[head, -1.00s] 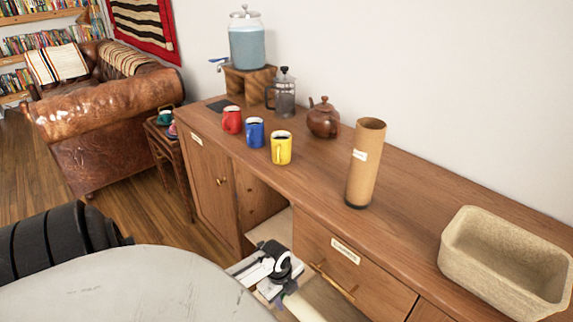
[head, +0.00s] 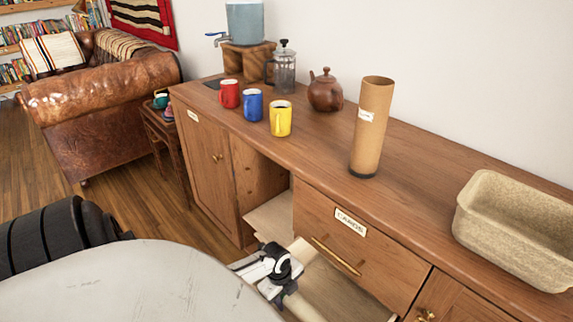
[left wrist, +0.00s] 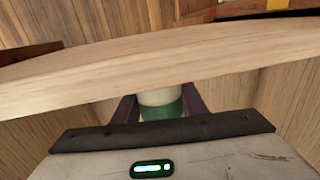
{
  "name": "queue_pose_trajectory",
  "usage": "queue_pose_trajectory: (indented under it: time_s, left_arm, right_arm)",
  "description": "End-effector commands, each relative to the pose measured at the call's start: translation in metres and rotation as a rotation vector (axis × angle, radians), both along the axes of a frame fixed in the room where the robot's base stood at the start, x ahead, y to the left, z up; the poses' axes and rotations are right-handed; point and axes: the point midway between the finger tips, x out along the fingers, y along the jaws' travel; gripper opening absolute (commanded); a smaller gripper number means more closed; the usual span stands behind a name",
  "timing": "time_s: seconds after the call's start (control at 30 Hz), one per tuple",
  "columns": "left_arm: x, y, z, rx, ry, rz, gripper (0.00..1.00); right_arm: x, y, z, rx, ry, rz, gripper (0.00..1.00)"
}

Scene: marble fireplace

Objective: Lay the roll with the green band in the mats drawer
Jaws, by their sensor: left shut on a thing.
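My left gripper (head: 285,287) is low in front of the cabinet in the head view, shut on a cream roll (head: 304,306). In the left wrist view the roll (left wrist: 160,97) stands between the dark fingers, and its green band (left wrist: 162,110) shows at the grip. An open drawer (head: 345,290) with a bare pale floor lies below the labelled closed drawer (head: 335,245), beside and beyond the gripper. Its own label is not in view. A pale wooden board edge (left wrist: 150,72) crosses the left wrist view close beyond the roll. My right gripper is not in view.
The cabinet top holds a tall cardboard tube (head: 371,130), a stone-coloured bin (head: 515,230), a teapot (head: 325,92) and red, blue and yellow mugs (head: 280,119). An open cubby with a shelf (head: 268,217) is left of the drawers. The closed drawer's handle (head: 335,256) juts out above the open drawer.

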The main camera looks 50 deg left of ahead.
Motion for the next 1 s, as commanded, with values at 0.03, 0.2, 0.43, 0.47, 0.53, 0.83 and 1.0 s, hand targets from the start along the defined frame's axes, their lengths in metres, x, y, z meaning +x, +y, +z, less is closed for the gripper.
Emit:
queue_pose_trajectory:
  time_s: [0.03, 0.2, 0.43, 0.47, 0.53, 0.83, 1.0]
  left_arm:
    - [0.001, 0.000, -0.004, 0.000, -0.001, 0.000, 0.00]
    - [0.001, 0.000, -0.006, 0.000, -0.001, 0.000, 0.00]
    - [0.001, 0.000, -0.005, -0.001, -0.001, 0.001, 0.00]
    - [0.001, 0.000, -0.005, -0.001, -0.001, 0.001, 0.43]
    - [0.001, 0.000, -0.005, -0.001, -0.001, 0.001, 0.55]
    - [0.000, 0.000, -0.005, 0.000, 0.000, 0.000, 0.60]
    - [0.000, 0.000, 0.008, 0.000, -0.001, 0.000, 0.60]
  right_arm:
    - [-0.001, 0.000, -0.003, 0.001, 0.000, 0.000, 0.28]
    - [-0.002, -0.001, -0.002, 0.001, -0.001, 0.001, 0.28]
    - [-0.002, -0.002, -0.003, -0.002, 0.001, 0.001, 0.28]
    - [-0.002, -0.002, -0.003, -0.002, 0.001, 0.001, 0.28]
    - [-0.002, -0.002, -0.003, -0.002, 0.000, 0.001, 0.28]
    - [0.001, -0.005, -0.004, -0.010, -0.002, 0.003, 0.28]
    - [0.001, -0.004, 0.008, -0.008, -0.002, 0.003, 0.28]
